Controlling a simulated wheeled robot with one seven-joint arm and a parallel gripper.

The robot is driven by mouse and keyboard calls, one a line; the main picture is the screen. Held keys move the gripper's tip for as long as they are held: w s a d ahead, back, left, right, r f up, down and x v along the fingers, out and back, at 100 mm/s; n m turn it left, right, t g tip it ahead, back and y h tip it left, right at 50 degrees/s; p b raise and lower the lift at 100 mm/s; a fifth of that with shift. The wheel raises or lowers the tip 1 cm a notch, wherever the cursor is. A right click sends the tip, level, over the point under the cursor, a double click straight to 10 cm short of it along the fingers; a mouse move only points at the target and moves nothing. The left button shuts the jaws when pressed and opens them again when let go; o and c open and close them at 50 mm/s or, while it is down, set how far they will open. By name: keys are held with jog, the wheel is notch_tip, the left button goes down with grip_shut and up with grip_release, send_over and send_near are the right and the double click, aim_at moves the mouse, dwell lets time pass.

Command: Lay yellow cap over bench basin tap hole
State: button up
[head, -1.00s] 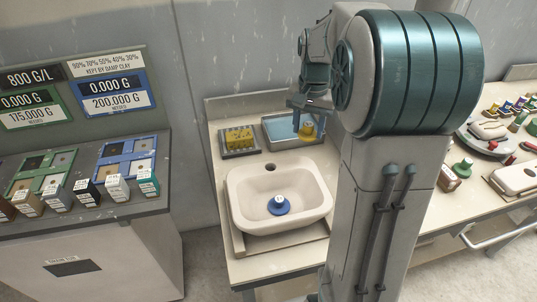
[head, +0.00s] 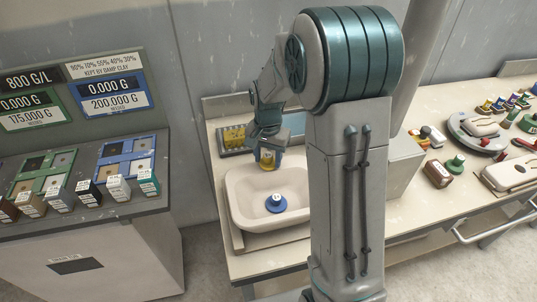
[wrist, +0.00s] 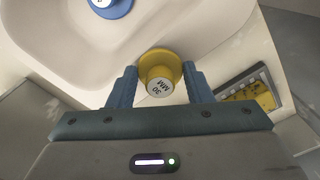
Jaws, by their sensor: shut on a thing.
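My gripper (head: 266,148) points down over the back rim of the white bench basin (head: 236,192). Its two blue fingers are shut on the yellow cap (head: 267,160), gripping its knob. In the wrist view the cap (wrist: 173,59) shows a round yellow flange and a pale knob top marked "30 MM", between the fingers (wrist: 160,80). The cap overlaps the basin's back ledge in the picture. The tap hole is hidden behind cap and gripper, and I cannot tell whether the cap touches the ledge.
A blue cap (head: 276,205) with a white-topped knob sits in the basin's bottom. A grey tray with a yellow block (head: 233,138) stands behind the basin at left; a blue tray (head: 294,124) is partly hidden behind my arm. Several tools and caps lie on the bench at right.

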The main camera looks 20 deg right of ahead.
aim_at(268, 155)
jog(key=shift+f+b, duration=0.3)
jog(key=shift+b, duration=0.05)
jog(key=o, duration=1)
jog(key=shift+r+p, duration=0.45)
jog(key=shift+r, duration=0.15)
notch_tip(268, 155, up, 11)
jog(key=b, duration=0.1)
jog(key=s+n+t, duration=0.1)
jog(key=s+n, duration=0.1)
jog(key=s, duration=0.5)
jog(key=s+n+t, duration=0.1)
jog(key=s+n, duration=0.2)
jog(key=s, duration=0.4)
jog(key=s+n+t, duration=0.1)
jog(key=s+n, duration=0.1)
jog(key=s, duration=0.5)
jog(key=shift+s+d, duration=0.1)
jog(key=shift+s, duration=0.05)
